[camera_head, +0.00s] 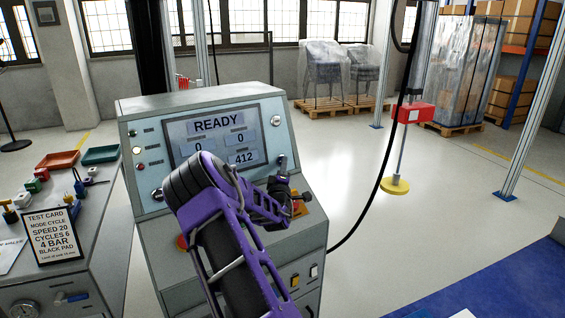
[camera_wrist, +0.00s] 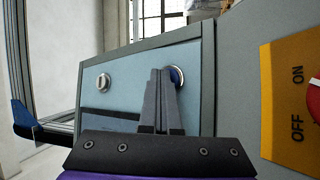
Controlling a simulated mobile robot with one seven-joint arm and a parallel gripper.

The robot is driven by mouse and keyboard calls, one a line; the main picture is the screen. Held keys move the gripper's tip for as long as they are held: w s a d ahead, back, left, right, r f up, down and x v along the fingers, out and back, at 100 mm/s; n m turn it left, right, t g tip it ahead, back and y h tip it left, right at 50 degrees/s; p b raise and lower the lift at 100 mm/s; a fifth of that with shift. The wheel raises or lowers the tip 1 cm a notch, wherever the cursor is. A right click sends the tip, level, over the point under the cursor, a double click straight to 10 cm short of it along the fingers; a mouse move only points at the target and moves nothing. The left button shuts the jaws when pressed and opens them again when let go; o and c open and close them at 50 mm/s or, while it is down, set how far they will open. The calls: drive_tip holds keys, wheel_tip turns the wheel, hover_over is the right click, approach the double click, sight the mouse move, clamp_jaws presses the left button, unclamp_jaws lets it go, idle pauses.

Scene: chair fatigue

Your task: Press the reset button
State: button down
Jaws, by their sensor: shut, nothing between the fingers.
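The grey control console (camera_head: 215,112) has a sloped light-blue panel with a screen (camera_head: 215,140) that reads READY, 0, 0 and 412.
A silver knob (camera_head: 276,120) is above my fingertips on the panel. A yellow ON/OFF plate (camera_wrist: 292,100) with a red switch is close beside my gripper. Small lamps and buttons line the panel's left edge. A bench with a test card (camera_head: 48,235) stands at left.

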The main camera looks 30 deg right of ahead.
drive_tip(key=shift+s+r, duration=0.2)
drive_tip(key=shift+s, duration=0.5)
drive_tip(key=shift+s, duration=0.1)
drive_tip(key=s, duration=0.2)
drive_tip(key=s+r, duration=0.1)
drive_tip(key=s, duration=0.1)
drive_tip(key=shift+s+a+r, duration=0.1)
drive_tip(key=shift+s, duration=0.25)
idle(0.5)
